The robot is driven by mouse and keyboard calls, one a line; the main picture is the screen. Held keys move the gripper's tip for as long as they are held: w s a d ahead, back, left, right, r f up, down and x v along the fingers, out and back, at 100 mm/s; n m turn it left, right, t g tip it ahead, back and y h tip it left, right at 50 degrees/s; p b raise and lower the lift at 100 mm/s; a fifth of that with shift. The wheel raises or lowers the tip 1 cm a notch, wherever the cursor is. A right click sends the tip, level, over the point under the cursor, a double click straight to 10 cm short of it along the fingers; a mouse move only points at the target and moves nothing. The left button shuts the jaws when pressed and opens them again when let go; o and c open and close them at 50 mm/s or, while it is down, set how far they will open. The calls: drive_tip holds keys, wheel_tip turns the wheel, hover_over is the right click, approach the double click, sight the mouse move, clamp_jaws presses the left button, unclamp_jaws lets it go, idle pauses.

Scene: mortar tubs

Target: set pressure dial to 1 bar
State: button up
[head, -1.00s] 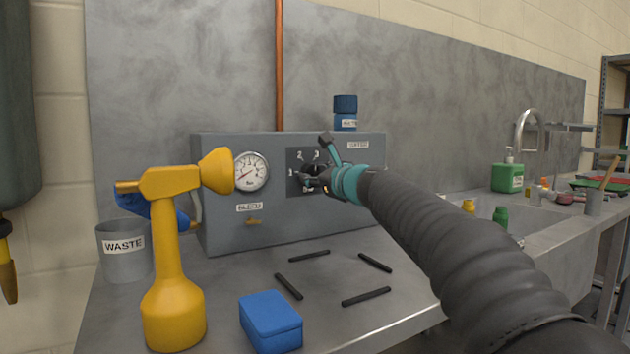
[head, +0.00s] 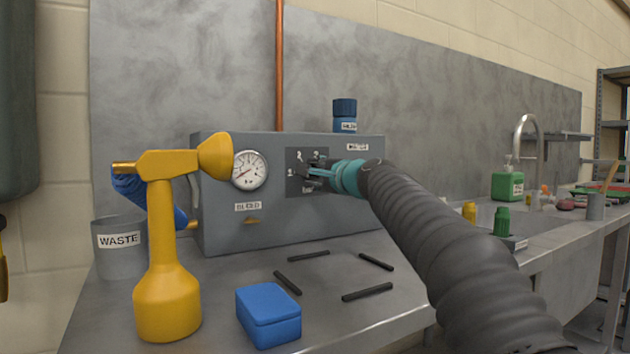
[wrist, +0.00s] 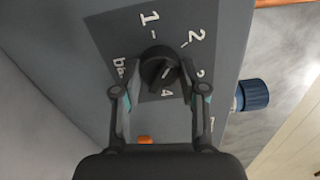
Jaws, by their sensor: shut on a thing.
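The pressure dial is a black round knob (wrist: 158,68) on a dark plate (wrist: 125,40) marked 1, 2, 3, 4 and "bar". In the wrist view, 1 is above the knob, 2 at upper right, 3 at right and 4 below. A pale mark shows on the knob, but I cannot tell surely which number it points to. My gripper (wrist: 158,78) is shut on the knob, one finger on each side. In the head view my gripper (head: 315,172) reaches the plate from the right and hides most of the knob.
The grey box (head: 300,225) carries a round gauge (head: 250,170) and a BLEED label (head: 248,206). A blue-capped bottle (head: 345,115) stands at its top.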

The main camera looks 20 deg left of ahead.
drive_tip(key=n+b, duration=0.1)
drive_tip(key=n, duration=0.3)
drive_tip(key=shift+f+n+b, duration=0.1)
drive_tip(key=shift+n+b, duration=0.2)
drive_tip(key=shift+b, duration=0.05)
drive_tip(key=shift+n+b, duration=0.5)
drive_tip(key=shift+n, duration=1)
drive_tip(key=o, duration=1.1)
drive_tip(key=shift+o, duration=0.2)
drive_tip(key=v, duration=1.2)
